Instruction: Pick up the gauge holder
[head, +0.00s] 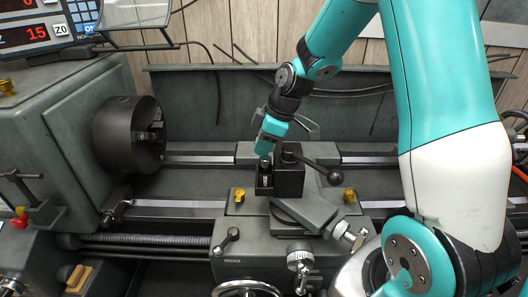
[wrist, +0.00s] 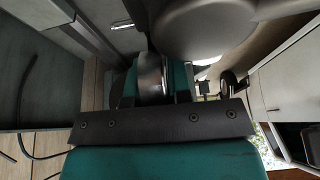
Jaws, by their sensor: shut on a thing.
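My gripper (head: 266,153) points down at the left side of the tool post (head: 290,176) on the lathe carriage. It is shut on the gauge holder (head: 264,181), a small dark block with a lighter metal part on its front. The holder stands upright against the left face of the tool post; I cannot tell whether the two are apart. In the wrist view my gripper (wrist: 153,88) shows teal fingers on both sides of a dark and silver rounded piece. The fingertips and the lower part of the holder are hidden there.
The tool post's lever with a black ball knob (head: 335,177) reaches out to the right of my gripper. The chuck (head: 129,134) is at the left. Yellow knobs (head: 238,195) sit on the carriage. The bed between chuck and carriage is clear.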

